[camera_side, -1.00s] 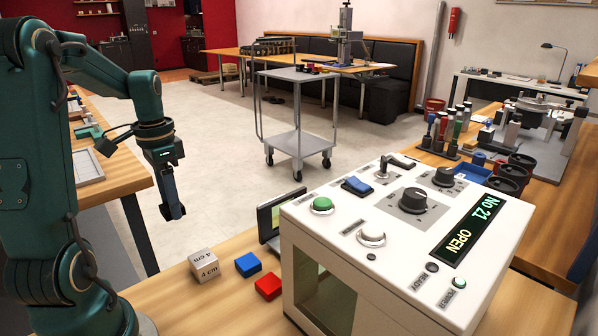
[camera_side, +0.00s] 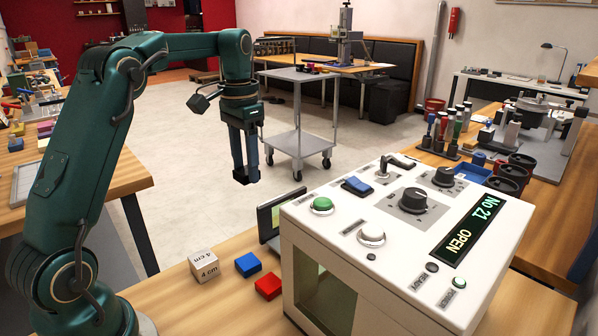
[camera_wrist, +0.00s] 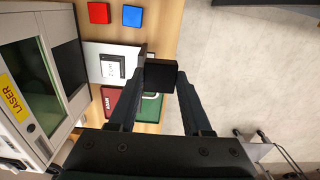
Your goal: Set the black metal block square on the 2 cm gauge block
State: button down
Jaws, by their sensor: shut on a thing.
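My gripper (camera_side: 246,172) is shut on the black metal block (camera_wrist: 161,75), which shows between the fingertips in the wrist view. In the side view the block is a small dark shape (camera_side: 247,177) at the finger ends, held in the air left of the laser marker. The fingers point down. A pale cube marked 4 cm (camera_side: 204,265) stands on the wooden bench.
The white laser marker (camera_side: 400,235) stands on the bench at right; its display reads "No 21 OPEN". A blue block (camera_side: 248,264) and a red block (camera_side: 268,286) lie beside the 4 cm cube. A grey trolley (camera_side: 298,145) stands on the floor behind.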

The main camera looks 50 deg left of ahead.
jog(key=w+d+f, duration=0.2)
jog(key=d, duration=0.1)
jog(key=w+d+f, duration=0.2)
jog(key=d+f, duration=0.1)
jog(key=d, duration=0.1)
jog(key=w+d+f, duration=0.2)
jog(key=d, duration=0.1)
jog(key=shift+d+f, duration=0.15)
jog(key=shift+d, duration=0.2)
jog(key=shift+w+f, duration=0.1)
jog(key=shift+f, duration=1.95)
jog(key=shift+f, duration=0.15)
jog(key=shift+c, duration=1.7)
grip_release()
